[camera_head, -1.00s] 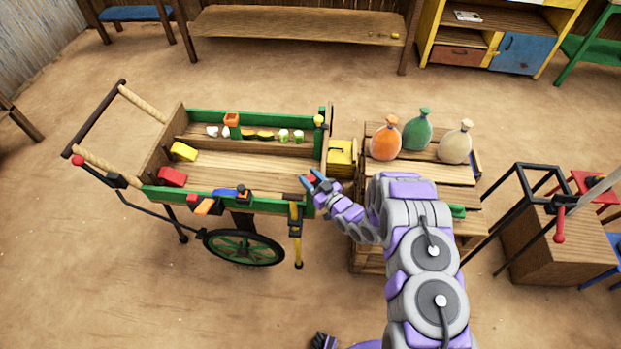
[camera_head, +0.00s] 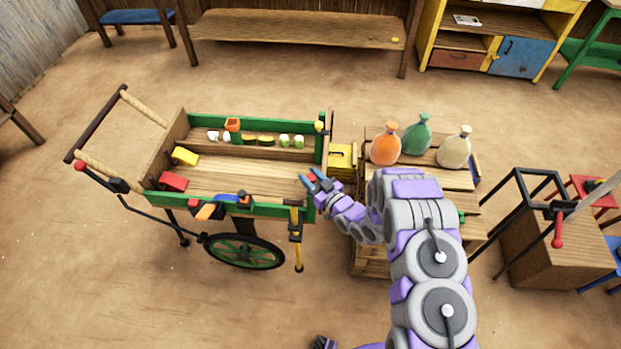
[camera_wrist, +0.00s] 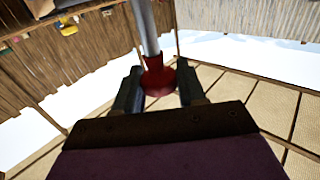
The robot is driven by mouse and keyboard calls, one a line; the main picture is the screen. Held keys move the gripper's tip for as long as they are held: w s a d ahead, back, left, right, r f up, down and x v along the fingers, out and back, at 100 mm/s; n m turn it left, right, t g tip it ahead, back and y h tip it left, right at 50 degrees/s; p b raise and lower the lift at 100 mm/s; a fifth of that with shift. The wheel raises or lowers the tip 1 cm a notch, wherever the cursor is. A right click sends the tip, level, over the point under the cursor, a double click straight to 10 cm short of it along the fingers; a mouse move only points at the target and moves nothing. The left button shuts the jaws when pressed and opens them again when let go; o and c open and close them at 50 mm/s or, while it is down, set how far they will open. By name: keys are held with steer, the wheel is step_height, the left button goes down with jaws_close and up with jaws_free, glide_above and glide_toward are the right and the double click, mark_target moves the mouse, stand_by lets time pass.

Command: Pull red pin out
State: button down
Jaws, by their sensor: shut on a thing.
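In the wrist view, the red pin (camera_wrist: 158,78) has a red flared head and a grey metal shaft running up out of the picture. My gripper (camera_wrist: 160,88) is shut on its red head, one dark finger on each side. In the head view, my gripper (camera_head: 311,182) is at the right front corner of the wooden cart (camera_head: 262,209), with a little red between its blue fingertips. The far end of the shaft is out of the wrist view, and I cannot tell whether it sits in anything.
A brown crate (camera_head: 548,244) with a black frame stands further right. Bare ground lies in front of the cart.

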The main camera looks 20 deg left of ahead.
steer(key=c, duration=1)
jaws_free()
steer(key=shift+w+r, duration=0.1)
steer(key=shift+r, duration=0.35)
steer(key=shift+o, duration=1.2)
steer(key=shift+f, duration=0.1)
steer(key=shift+d, duration=0.15)
steer(key=p+v, duration=0.1)
steer(key=v, duration=1.6)
steer(key=shift+f+p, duration=0.3)
steer(key=shift+p, duration=0.1)
steer(key=shift+d, duration=0.1)
